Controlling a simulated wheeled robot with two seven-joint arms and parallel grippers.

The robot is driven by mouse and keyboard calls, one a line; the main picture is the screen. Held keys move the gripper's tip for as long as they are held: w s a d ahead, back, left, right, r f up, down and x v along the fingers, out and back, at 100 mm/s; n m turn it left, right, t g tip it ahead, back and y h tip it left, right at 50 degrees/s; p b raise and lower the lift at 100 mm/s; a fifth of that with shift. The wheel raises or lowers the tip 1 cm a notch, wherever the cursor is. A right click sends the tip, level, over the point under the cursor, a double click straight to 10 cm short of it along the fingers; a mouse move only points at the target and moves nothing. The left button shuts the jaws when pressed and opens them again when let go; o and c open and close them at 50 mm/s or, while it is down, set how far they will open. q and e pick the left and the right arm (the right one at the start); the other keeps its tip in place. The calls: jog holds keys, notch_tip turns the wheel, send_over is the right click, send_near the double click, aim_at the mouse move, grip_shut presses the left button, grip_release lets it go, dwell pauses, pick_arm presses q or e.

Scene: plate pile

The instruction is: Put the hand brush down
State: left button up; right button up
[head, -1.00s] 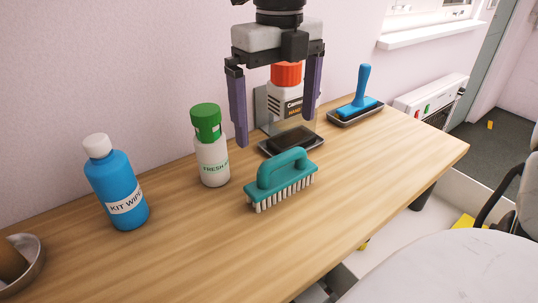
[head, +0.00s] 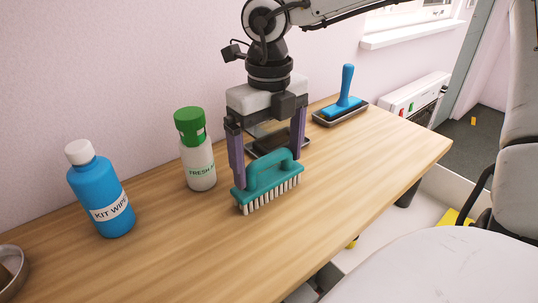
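The teal hand brush (head: 266,180) rests bristles down on the wooden table, its arched handle on top. My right gripper (head: 268,172) is low over it, fingers pointing down and spread wide. One finger is near the brush's left end and the other near its right end. The fingers are not closed on the handle; whether either touches the brush I cannot tell. My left gripper is not in view.
A blue bottle (head: 101,195) and a white bottle with green cap (head: 196,160) stand left of the brush. A dark tray (head: 262,148) is behind my gripper. A blue-handled tool (head: 346,92) sits in another tray at the back right. The front table area is clear.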

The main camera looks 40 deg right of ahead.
jog(key=c, duration=1.2)
jog(key=shift+r, duration=0.15)
